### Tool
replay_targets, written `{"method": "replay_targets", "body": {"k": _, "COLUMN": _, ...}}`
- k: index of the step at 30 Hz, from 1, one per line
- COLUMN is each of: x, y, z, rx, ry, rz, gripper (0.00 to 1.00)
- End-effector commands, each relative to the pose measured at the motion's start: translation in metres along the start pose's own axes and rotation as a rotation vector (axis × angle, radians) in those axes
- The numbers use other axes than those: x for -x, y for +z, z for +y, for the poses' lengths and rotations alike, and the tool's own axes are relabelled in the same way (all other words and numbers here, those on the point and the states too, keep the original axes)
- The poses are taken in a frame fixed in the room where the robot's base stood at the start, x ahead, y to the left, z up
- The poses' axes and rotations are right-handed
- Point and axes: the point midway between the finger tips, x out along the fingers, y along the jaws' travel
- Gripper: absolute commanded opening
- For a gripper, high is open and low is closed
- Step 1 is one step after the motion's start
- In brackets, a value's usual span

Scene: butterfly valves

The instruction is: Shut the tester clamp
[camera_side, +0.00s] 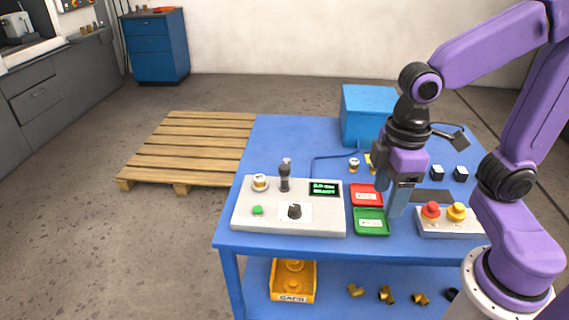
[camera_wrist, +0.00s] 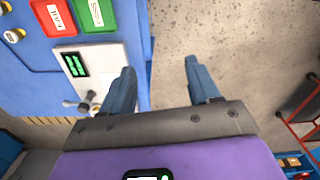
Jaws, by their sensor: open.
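The tester (camera_side: 325,222) is a pale grey panel on the front left of the blue table. Its clamp (camera_side: 285,178) stands at the back edge as a dark upright post with a grey top; whether its jaw is open or closed is too small to tell. A brass-and-white fitting (camera_side: 260,183) sits left of it. My gripper (camera_side: 391,200) is open and empty, right of the tester and near the trays, apart from the clamp. In the wrist view my gripper (camera_wrist: 160,70) has its fingers spread, with the tester (camera_wrist: 112,60) beyond the left finger.
A red tray (camera_side: 366,187) and a green tray (camera_side: 371,232) lie between tester and gripper. A button box (camera_side: 445,229) with red and yellow buttons is at right. A blue box (camera_side: 367,108) stands at the back.

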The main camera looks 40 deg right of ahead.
Motion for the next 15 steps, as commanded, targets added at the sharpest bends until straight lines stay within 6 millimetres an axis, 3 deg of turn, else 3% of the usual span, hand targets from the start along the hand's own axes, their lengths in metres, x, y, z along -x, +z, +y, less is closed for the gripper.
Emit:
{"method": "replay_targets", "body": {"k": 1, "x": 0.004, "y": -0.017, "z": 0.009, "rx": -0.037, "ry": 0.001, "rz": -0.001, "gripper": 0.61}}
{"method": "replay_targets", "body": {"k": 6, "x": 0.016, "y": -0.062, "z": 0.043, "rx": -0.154, "ry": 0.004, "rz": -0.005, "gripper": 0.61}}
{"method": "replay_targets", "body": {"k": 15, "x": 0.032, "y": -0.127, "z": 0.116, "rx": -0.361, "ry": 0.007, "rz": -0.012, "gripper": 0.61}}
